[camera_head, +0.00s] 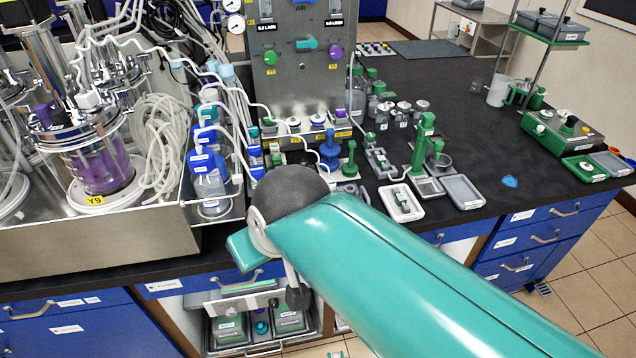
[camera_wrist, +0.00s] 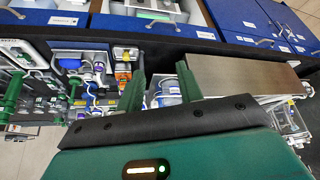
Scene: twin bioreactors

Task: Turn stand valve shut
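Several valve-like fittings show in the head view, and I cannot tell for sure which is the stand valve. A green upright stand (camera_head: 423,148) is on the bench right of centre, with a small tray at its foot. A blue knobbed fitting (camera_head: 330,150) and a green one (camera_head: 350,162) are beside the steel panel, close behind my arm.
A steel tray (camera_head: 95,245) with glass bioreactors (camera_head: 100,165) and looped tubing fills the left. Capped bottles (camera_head: 208,175) stand at its right edge. The steel panel (camera_head: 303,85) rises behind. A shallow grey tray (camera_head: 461,192) is on the right.

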